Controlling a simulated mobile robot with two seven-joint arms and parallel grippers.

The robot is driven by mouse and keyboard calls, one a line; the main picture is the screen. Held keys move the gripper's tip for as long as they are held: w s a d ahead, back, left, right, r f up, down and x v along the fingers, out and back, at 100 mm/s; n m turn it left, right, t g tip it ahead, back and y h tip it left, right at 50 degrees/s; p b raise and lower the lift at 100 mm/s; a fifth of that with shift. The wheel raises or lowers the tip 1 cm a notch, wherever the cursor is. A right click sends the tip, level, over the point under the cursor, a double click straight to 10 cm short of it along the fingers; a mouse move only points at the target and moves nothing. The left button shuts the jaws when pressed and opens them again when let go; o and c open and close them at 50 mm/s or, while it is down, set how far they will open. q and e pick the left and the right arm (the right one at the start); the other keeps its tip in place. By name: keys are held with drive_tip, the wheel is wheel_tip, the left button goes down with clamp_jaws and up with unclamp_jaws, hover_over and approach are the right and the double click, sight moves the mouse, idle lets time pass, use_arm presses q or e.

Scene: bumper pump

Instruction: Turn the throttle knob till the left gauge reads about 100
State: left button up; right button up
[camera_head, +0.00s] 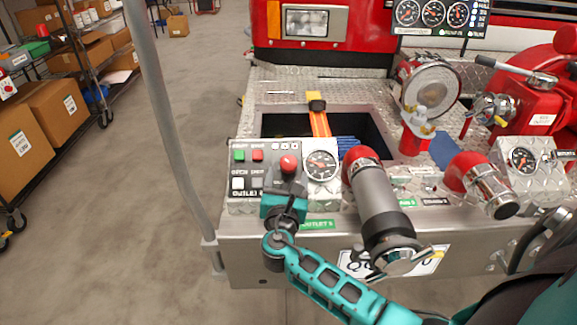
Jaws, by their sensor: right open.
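A red knob (288,163), which looks like the throttle knob, stands on the metal control panel (245,183) at the front of the bumper. My right gripper (286,182) is at the knob, with its fingers just below and around its lower part. The gripper is open; whether the fingers touch the knob cannot be told. The left gauge (407,12) is the leftmost of three dials on a dark display at the top right. Its needle is too small to read. My left gripper is not in view.
A round gauge (321,165) sits right of the knob. A large grey outlet pipe with a red collar (377,200) juts forward beside it. Green and red buttons (248,155) are left of the knob. A grey pole (170,110) stands left; open floor lies beyond.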

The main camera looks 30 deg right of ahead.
sight(289, 165)
drive_tip(key=x, duration=0.5)
